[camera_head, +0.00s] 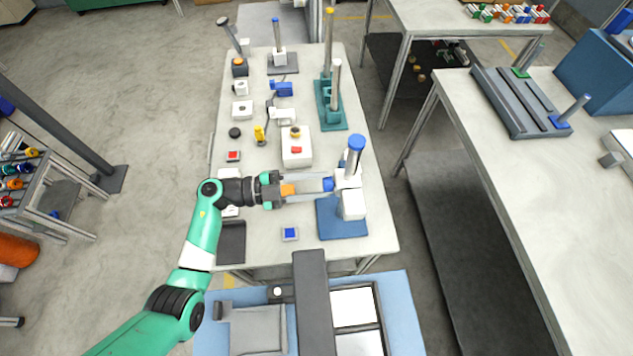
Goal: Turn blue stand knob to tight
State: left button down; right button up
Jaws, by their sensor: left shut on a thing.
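The blue stand (342,218) is at the near right of the white table, with a blue base plate, a white block and a grey post with a blue cap (356,142). A small blue knob (328,184) is on the left side of its white block. My left gripper (326,185) reaches in from the left with its fingers on either side of the knob, shut on it. The fingers partly cover the knob, so its turn position cannot be told. My right gripper is not in view.
A teal stand (330,112) and a grey stand (283,64) are farther back. A white box with buttons (296,147) is just behind my left gripper. A small blue-button box (290,234) lies in front. A dark tray (231,243) is at the near left.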

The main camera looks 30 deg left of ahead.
pick_arm(q)
jog(key=shift+c, duration=2.2)
grip_release()
jog(key=p+v, duration=0.1)
jog(key=v, duration=1)
jog(key=shift+s+a, duration=0.2)
jog(key=shift+s, duration=0.05)
